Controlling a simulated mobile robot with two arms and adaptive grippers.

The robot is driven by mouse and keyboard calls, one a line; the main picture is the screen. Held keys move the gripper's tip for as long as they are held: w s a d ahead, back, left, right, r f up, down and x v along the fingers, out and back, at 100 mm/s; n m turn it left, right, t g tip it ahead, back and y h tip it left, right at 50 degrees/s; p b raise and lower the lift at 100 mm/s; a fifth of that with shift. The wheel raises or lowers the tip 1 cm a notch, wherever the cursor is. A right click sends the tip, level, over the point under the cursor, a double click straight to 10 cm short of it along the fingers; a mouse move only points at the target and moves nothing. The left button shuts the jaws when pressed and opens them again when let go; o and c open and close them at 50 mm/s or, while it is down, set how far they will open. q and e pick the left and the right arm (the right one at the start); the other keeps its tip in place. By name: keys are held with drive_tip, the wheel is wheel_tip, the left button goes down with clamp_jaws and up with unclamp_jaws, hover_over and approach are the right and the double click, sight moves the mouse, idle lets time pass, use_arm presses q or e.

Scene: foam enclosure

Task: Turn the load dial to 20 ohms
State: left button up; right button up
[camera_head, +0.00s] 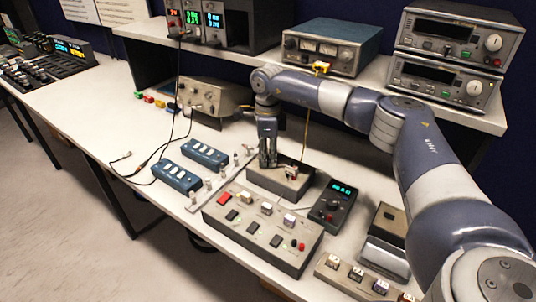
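A small dark box with a lit cyan readout (335,200) sits on the bench right of centre. It has small controls on its face, but I cannot read any label or dial setting. My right gripper (268,160) points down over the back left of a low box with a dark top (266,184), left of the readout box. Its fingers look close together, and I cannot tell whether they touch anything. No dial marked 20 ohms can be read. My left gripper is not in view.
A grey switch panel (262,232) stands in front. Two blue switch blocks (176,176) lie to the left with black cables near them. Stacked instruments (446,60) and a meter unit (333,46) stand on the shelf.

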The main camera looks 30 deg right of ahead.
clamp_jaws()
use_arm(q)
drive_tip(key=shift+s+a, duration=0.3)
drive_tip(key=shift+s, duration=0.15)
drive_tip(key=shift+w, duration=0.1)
use_arm(e)
drive_tip(key=shift+m, duration=0.7)
drive_tip(key=shift+r+m+p, duration=0.1)
drive_tip(key=shift+m+p, duration=0.2)
drive_tip(key=shift+m, duration=0.5)
drive_tip(key=m, duration=0.3)
drive_tip(key=shift+w+m+p, duration=0.1)
drive_tip(key=shift+m+p, duration=0.25)
drive_tip(key=shift+m, duration=0.05)
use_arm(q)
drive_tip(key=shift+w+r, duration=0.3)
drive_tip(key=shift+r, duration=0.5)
use_arm(e)
drive_tip(key=shift+m, duration=0.9)
drive_tip(key=o, duration=0.9)
unclamp_jaws()
drive_tip(key=shift+c, duration=0.2)
